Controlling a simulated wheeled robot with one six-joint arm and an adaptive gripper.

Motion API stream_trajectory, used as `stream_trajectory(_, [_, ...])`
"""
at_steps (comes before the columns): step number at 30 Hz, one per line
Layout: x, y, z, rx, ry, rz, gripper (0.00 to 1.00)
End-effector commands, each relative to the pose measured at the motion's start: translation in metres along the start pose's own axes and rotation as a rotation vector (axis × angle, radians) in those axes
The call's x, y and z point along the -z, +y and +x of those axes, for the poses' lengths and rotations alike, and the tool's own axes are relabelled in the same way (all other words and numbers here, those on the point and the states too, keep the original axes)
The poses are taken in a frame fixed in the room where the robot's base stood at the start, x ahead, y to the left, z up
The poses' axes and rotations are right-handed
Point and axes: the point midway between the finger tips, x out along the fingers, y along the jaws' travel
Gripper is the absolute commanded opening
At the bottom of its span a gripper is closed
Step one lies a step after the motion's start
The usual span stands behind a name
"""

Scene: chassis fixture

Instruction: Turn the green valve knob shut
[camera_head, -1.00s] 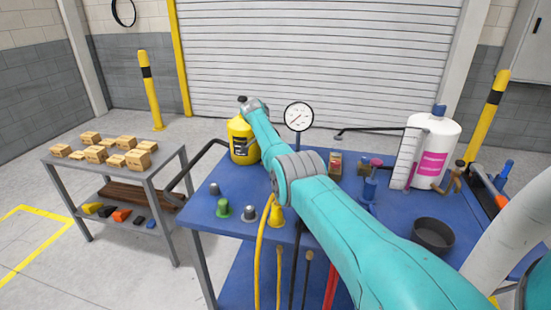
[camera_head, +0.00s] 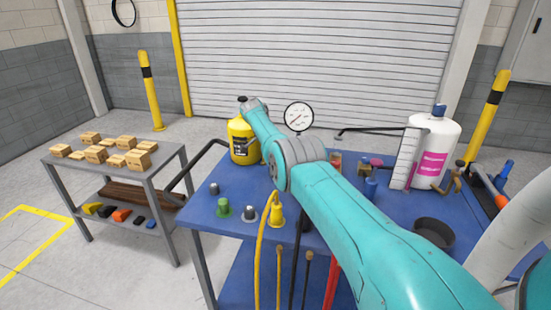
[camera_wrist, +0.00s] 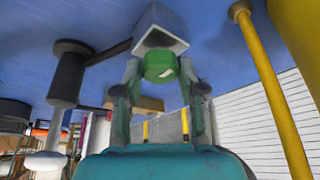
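In the wrist view a green knob (camera_wrist: 160,66) sits on the end of a pale grey block (camera_wrist: 160,30) fixed to a blue surface. My gripper (camera_wrist: 160,68) has one finger on each side of this knob. A narrow gap shows at the left finger; the right fingertip is very close to the knob, and I cannot tell if it touches.
A yellow container (camera_head: 241,142), a gauge (camera_head: 298,117) and a large white bottle (camera_head: 432,150) stand on the table. In the wrist view a dark post (camera_wrist: 67,78) is left and a yellow post (camera_wrist: 275,90) right.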

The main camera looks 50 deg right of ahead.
Motion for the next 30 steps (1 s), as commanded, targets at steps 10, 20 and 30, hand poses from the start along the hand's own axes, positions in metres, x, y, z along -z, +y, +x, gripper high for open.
stream_trajectory(10, [0.0, 0.0, 0.0, 0.001, 0.0, -0.001, 0.64])
stream_trajectory(20, [-0.001, -0.001, -0.019, 0.003, 0.001, 0.0, 0.64])
stream_trajectory(30, [0.0, -0.001, -0.083, 0.004, 0.001, 0.0, 0.64])
